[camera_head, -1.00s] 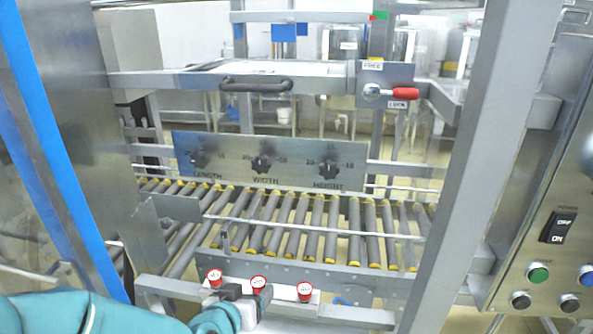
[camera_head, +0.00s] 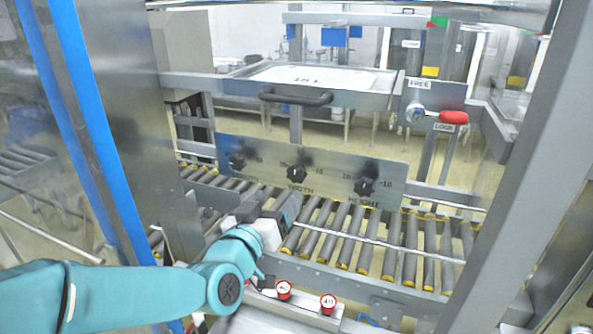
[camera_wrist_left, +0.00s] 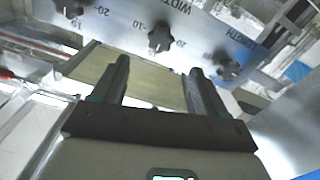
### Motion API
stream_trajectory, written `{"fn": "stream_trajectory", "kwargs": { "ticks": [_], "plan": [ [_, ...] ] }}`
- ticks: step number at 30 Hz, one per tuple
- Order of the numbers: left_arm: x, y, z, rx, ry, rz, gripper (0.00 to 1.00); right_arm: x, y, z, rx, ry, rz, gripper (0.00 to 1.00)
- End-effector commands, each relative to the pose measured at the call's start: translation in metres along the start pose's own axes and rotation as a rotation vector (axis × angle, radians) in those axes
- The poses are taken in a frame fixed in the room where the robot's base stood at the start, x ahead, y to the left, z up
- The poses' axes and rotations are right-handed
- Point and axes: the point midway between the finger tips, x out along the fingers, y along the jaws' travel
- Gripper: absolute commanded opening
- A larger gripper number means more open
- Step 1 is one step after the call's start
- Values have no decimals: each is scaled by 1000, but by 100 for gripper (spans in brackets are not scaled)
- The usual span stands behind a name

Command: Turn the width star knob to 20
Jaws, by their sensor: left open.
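The width star knob (camera_head: 297,173) is a black star-shaped knob in the middle of a grey metal panel (camera_head: 330,180) above the rollers. In the left wrist view the width knob (camera_wrist_left: 160,38) sits beyond my fingertips, between "WIDTH" lettering and a scale with -10 and 20 marks. I cannot tell its exact setting. My left gripper (camera_head: 290,208) is just below and in front of the panel. In the left wrist view the left gripper (camera_wrist_left: 160,68) is open and empty, its two fingers apart and clear of the knob. My right gripper is not in view.
The length knob (camera_head: 237,162) and height knob (camera_head: 363,186) flank the width knob. Rollers (camera_head: 400,245) run below the panel. Red-rimmed buttons (camera_head: 328,303) sit in front. A red-handled lever (camera_head: 453,117) is at the upper right. A tall metal post (camera_head: 520,170) bounds the right side.

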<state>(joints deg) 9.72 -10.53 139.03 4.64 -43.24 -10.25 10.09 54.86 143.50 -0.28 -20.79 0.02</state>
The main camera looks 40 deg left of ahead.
Motion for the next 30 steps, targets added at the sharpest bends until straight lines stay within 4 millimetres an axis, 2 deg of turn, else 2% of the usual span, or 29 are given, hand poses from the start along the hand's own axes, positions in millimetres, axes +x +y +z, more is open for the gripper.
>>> {"fn": "stream_trajectory", "kwargs": {
  "ticks": [1, 6, 12, 18, 26, 30],
  "plan": [
    [14, 1, -1, 1, -4, 0, 73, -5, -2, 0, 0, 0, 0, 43],
    [55, 4, -1, 0, -3, 2, 73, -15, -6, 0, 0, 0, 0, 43],
    [90, 6, -1, 1, -1, 4, 73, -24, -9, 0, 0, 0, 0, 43],
    [104, 5, 1, 1, 0, 4, 73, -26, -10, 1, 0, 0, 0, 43],
    [105, 6, 1, 0, 0, 4, 73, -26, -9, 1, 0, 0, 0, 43],
    [104, 5, 1, 0, 0, 4, 27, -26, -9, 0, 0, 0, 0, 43]
  ]
}}
